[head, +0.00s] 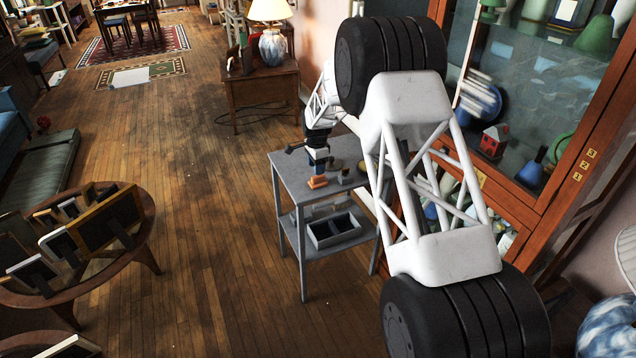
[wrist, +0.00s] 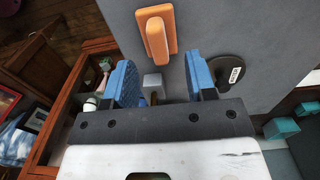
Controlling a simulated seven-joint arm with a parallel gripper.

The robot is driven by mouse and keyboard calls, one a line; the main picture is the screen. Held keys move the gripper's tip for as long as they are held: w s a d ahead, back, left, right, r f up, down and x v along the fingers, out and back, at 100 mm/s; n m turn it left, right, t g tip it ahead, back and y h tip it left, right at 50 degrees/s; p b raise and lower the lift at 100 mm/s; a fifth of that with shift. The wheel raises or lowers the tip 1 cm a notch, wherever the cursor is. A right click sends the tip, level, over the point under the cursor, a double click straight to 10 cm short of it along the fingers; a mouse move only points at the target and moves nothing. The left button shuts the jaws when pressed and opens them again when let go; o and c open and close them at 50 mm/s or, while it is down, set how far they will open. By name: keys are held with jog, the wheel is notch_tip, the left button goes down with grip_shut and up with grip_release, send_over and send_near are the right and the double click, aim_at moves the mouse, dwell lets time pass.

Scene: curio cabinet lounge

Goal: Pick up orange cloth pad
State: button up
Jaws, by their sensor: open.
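The orange cloth pad (head: 317,182) lies on the top of a grey two-tier table (head: 289,169). In the wrist view it is an orange block-like shape (wrist: 157,36) with a raised upper part, just beyond the fingertips and roughly between their lines. My gripper (wrist: 160,80) is open, its two blue fingers apart with the pad ahead of them and not between them. In the head view my gripper (head: 318,168) hangs over the table top, just above the pad. Whether the fingers touch the pad cannot be told.
A small grey block (wrist: 152,82) and a dark round disc with a label (wrist: 228,72) sit beside the fingers on the table. A glass-fronted cabinet (head: 545,200) stands to the right.

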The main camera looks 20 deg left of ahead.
aim_at(318, 177)
jog(key=shift+f, duration=0.2)
jog(key=shift+d+f, duration=0.15)
jog(key=shift+f, duration=1.2)
jog(key=shift+d+f, duration=0.1)
jog(key=shift+f, duration=1.2)
grip_shut()
